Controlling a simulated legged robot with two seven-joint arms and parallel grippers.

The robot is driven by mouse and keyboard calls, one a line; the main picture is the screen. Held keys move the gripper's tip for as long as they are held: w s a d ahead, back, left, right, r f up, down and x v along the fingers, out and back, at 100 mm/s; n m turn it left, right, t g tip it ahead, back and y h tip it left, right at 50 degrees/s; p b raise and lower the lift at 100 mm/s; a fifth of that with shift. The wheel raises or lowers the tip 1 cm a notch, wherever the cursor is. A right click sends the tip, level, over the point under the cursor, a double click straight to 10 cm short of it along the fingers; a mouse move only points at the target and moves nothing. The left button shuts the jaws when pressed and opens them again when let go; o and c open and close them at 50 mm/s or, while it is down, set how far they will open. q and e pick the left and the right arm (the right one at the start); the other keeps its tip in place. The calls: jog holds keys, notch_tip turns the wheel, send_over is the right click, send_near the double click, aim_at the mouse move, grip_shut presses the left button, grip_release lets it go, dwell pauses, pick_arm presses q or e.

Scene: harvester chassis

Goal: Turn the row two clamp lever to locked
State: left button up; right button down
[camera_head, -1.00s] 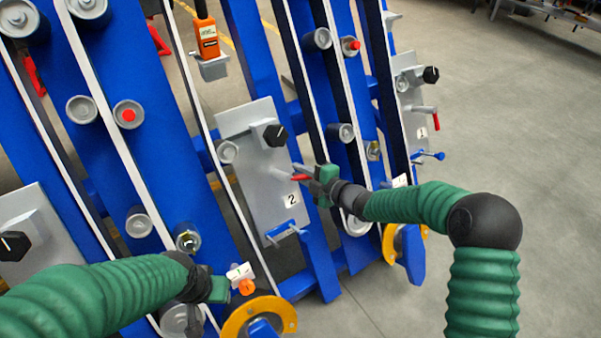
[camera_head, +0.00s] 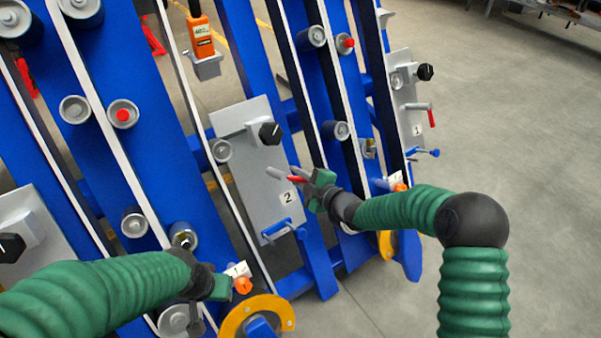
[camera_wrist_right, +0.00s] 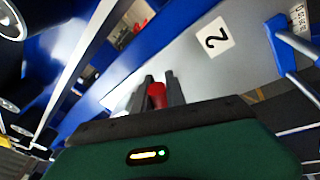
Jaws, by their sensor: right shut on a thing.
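The row two clamp lever (camera_head: 276,173) is a grey stem with a red grip, on the grey panel (camera_head: 240,135) marked 2. The stem points right, tilted slightly down. My right gripper (camera_head: 299,178) is shut on its red end, with the arm reaching in from the right. In the right wrist view the red grip (camera_wrist_right: 156,95) sits between the two dark fingers. My left gripper (camera_head: 226,285) is at the lower left, beside a white tag (camera_head: 238,269) and an orange part (camera_head: 243,286); its fingers cannot be made out.
A black knob (camera_head: 270,132) sits above the lever, and a blue handle (camera_head: 276,230) below it. The row one panel (camera_head: 408,100) with a red-tipped lever stands further right. Blue beams and rollers surround the panels. Open floor (camera_head: 520,150) lies on the right.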

jog(key=s+f+m+h+p, duration=0.1)
jog(key=m, duration=0.3)
jog(key=s+a+f+m+t+h+p, duration=0.1)
jog(key=m+p, duration=0.1)
jog(key=m, duration=0.3)
jog(key=s+a+f+m+t+h+p, duration=0.1)
jog(key=m+h+p, duration=0.1)
jog(key=m, duration=0.2)
jog(key=shift+s+a+m, duration=0.25)
jog(key=shift+s+m, duration=0.15)
jog(key=c, duration=1.4)
grip_release()
jog(key=shift+r, duration=0.1)
jog(key=shift+o, duration=0.2)
jog(key=shift+r, duration=0.1)
